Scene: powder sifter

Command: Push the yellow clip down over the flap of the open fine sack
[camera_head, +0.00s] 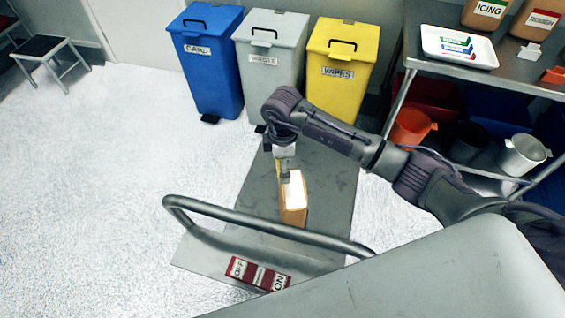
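A small brown sack (294,214) with a bright white top stands on a grey metal platform behind the curved handle rail. My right arm reaches in from the right, and my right gripper (285,176) points down at the sack's top left edge. A thin yellow sliver (278,167) shows beside the fingers; it may be the yellow clip, but it is mostly hidden. The fingers are too small and covered to tell whether they are open or shut. The flap cannot be made out clearly. My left gripper is not in view.
Blue (212,75), grey (268,80) and yellow (338,80) bins stand behind the platform. A curved rail (230,214) crosses in front. Open floor lies left.

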